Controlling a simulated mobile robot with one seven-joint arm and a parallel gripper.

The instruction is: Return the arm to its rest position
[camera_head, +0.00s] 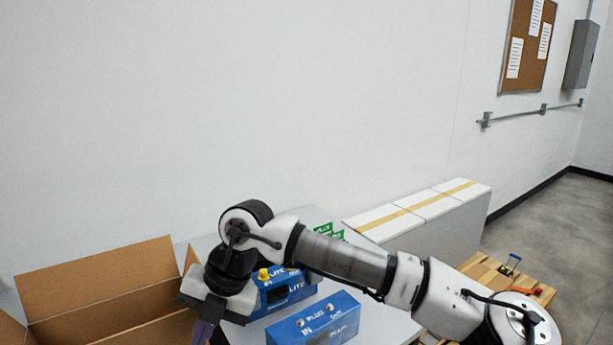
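My arm reaches in from the lower right and bends down at its wrist over the grey table (385,318). My gripper (206,326) points down between the open cardboard box and the blue units, at the bottom edge of the picture. Its fingertips are cut off, so I cannot tell whether it is open or holds anything. A blue unit with a yellow knob (285,291) stands just right of my wrist, partly hidden by it. A second blue unit with "IN" lettering (315,325) sits in front of it, apart from my gripper.
An open cardboard box (95,280) stands at the left. Green items (326,230) show behind my forearm. White boxes with yellow tape (425,210) stand against the white wall. A wooden pallet surface (490,275) with small tools lies at the right, beside clear floor (570,235).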

